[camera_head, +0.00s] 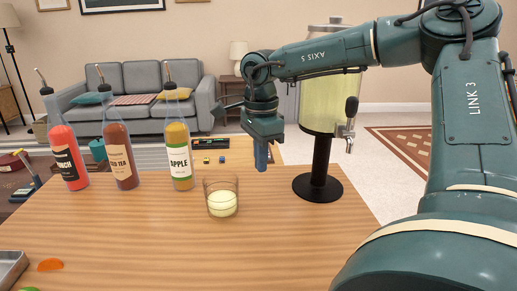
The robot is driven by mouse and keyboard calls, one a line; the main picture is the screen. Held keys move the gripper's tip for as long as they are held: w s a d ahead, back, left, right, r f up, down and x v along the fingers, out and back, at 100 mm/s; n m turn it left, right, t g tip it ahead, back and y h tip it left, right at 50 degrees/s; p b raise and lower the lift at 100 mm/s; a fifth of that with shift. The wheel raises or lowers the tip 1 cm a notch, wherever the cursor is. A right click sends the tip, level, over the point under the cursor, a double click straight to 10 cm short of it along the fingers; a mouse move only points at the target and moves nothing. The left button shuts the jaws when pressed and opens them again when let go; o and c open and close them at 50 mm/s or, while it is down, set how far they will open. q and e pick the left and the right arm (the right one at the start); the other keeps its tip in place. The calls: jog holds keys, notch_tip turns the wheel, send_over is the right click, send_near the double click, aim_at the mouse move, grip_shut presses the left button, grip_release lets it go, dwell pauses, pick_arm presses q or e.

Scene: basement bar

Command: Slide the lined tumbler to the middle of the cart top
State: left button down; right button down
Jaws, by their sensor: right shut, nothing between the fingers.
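The lined tumbler (221,197) is a clear glass with a pale yellow-green drink in its lower part. It stands upright on the wooden cart top (150,235), toward the far side. My right gripper (262,168) points down, shut and empty, to the right of the tumbler and a little farther back. A small gap shows between them; I cannot tell whether the fingertips touch the cart top. My left gripper is not in view.
A drink dispenser (320,188) on a black stand is right of my right gripper. Bottles of punch (67,158), iced tea (120,160) and apple (178,155) line the back left. An orange slice (50,264) and a metal tray (10,268) lie front left. The middle front is clear.

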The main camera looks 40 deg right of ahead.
aim_at(222, 196)
notch_tip(222, 196, down, 4)
jog(key=shift+f+b, duration=0.15)
jog(key=shift+b, duration=0.15)
jog(key=a, duration=0.1)
jog(key=w+a, duration=0.1)
jog(key=shift+a+f, duration=0.25)
jog(key=shift+a, duration=0.1)
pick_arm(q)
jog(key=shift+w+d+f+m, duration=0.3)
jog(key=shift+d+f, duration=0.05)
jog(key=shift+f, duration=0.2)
pick_arm(e)
jog(key=shift+w+a, duration=0.2)
jog(key=shift+a, duration=0.3)
